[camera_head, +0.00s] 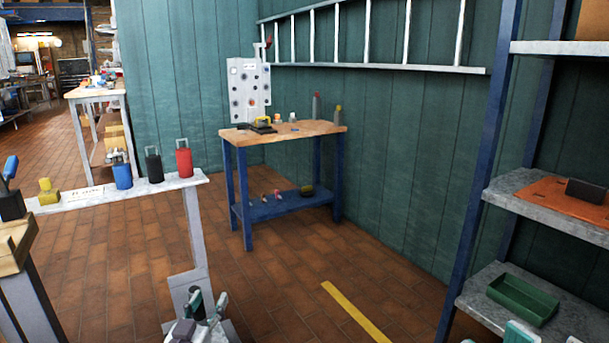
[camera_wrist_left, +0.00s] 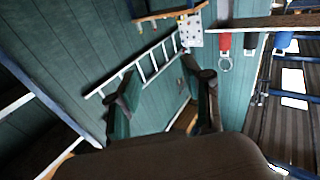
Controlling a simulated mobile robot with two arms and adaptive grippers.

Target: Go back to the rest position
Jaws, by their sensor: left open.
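My left gripper (camera_head: 208,304) shows at the bottom of the head view, low in front of the grey bench's leg. In the left wrist view its two fingers (camera_wrist_left: 164,100) stand wide apart with nothing between them. Beyond them are the green wall and the ladder, seen tilted. Teal and grey parts at the bottom right edge of the head view look like my right gripper (camera_head: 520,333). They are mostly cut off, so its jaws cannot be read.
A narrow grey bench (camera_head: 145,186) holds blue, black and red canisters (camera_head: 184,159). A blue-legged wooden table (camera_head: 300,131) stands by the wall. A shelf rack at right holds an orange mat (camera_head: 550,196) and a green tray (camera_head: 522,299). Brick floor between is open, with a yellow stripe (camera_head: 355,312).

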